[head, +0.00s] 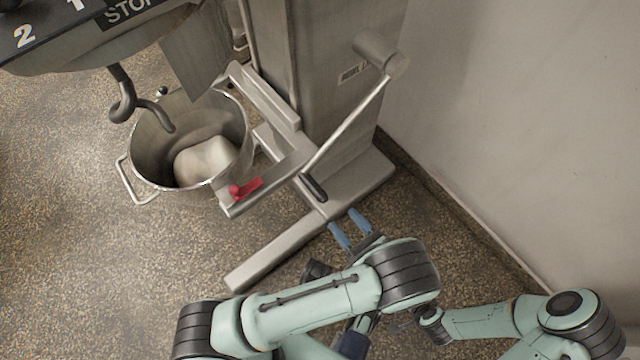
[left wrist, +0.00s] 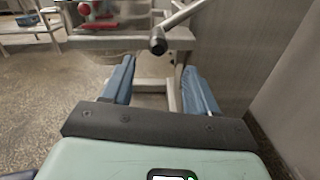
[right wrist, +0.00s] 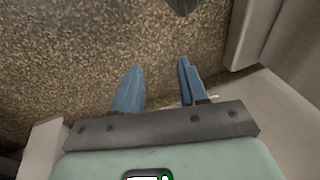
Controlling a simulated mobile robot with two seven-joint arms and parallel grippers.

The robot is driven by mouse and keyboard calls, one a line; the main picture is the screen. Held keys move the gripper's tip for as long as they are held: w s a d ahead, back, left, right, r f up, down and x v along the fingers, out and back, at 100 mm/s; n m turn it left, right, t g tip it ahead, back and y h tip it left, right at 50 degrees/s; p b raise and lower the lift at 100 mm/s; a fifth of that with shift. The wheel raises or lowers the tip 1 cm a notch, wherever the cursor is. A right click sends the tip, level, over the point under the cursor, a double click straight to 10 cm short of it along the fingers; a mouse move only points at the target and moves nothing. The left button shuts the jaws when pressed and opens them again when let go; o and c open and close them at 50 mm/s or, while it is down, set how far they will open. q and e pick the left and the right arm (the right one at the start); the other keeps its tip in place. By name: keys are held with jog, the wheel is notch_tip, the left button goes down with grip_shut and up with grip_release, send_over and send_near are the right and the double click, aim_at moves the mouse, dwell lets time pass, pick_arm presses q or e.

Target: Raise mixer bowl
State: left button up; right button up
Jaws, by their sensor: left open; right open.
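The steel mixer bowl (head: 147,168) sits low in its support arms (head: 262,185), with a pale lump of dough (head: 205,160) inside. The dough hook (head: 125,103) hangs over the bowl's rim area. A crank lever (head: 345,125) runs from a pivot on the column down to a black grip (head: 314,188). My left gripper (head: 346,222) is open just short of the grip. In the left wrist view the grip's end (left wrist: 158,45) shows between and beyond the fingertips, apparently untouched. My right gripper (right wrist: 158,72) is open and empty over the floor.
The mixer column (head: 325,70) and its base foot (head: 265,260) stand beside a plain wall (head: 520,100) on the right. A red clamp handle (head: 246,188) sits on the support arm. Speckled floor (head: 70,250) is clear at left.

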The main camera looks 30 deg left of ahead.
aim_at(315, 188)
pick_arm(q)
jog(key=b+x, duration=0.1)
jog(key=x, duration=1.2)
jog(key=shift+s+a, duration=0.15)
pick_arm(e)
jog(key=s+f, duration=0.1)
jog(key=f, duration=0.1)
jog(key=s+g, duration=0.1)
jog(key=shift+s+d+f, duration=0.25)
jog(key=shift+s+f, duration=0.1)
jog(key=shift+f, duration=0.05)
